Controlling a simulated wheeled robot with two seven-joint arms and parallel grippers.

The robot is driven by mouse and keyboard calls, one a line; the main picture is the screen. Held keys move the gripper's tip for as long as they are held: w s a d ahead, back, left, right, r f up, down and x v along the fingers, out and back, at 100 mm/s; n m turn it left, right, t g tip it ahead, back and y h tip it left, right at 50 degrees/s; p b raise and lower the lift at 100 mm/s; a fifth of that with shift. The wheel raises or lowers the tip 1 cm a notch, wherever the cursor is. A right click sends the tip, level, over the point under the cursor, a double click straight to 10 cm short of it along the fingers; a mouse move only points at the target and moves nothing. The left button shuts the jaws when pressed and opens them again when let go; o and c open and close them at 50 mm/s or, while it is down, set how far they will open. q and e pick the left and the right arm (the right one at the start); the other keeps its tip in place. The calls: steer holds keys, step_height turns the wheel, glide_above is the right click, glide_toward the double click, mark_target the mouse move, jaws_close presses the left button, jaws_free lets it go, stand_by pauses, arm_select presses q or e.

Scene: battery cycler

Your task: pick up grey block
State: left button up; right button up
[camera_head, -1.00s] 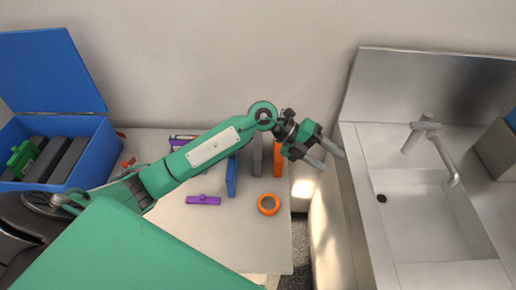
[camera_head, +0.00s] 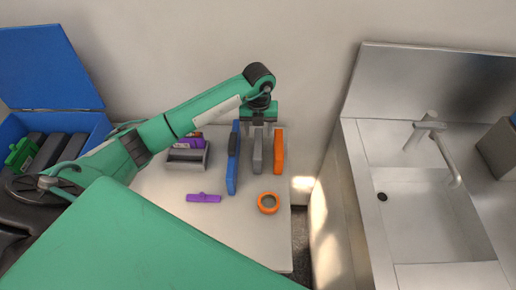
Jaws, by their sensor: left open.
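The grey block (camera_head: 257,154) is a narrow upright slab on the white table, between a blue block (camera_head: 233,163) and an orange block (camera_head: 279,152). My left gripper (camera_head: 258,128) is open and points down at the far end of the grey block. Its fingers show near the block's top, one to each side in the picture. I cannot tell whether they touch it. My right gripper is not in view.
A grey holder (camera_head: 187,156) with a purple item stands left of the blocks. A purple piece (camera_head: 204,198) and an orange ring (camera_head: 268,203) lie in front. An open blue box (camera_head: 97,128) is at left, a steel sink (camera_head: 420,215) at right.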

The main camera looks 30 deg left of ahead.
mark_target(258, 143)
arm_select(q)
steer(key=shift+f, duration=0.8)
steer(key=f+p, duration=0.1)
steer(key=f, duration=0.2)
steer(key=f+p, duration=0.1)
steer(key=shift+s+f+p, duration=0.25)
steer(key=shift+f+p, duration=0.05)
steer(key=shift+p, duration=0.05)
steer(key=shift+f, duration=0.35)
steer(key=c, duration=1)
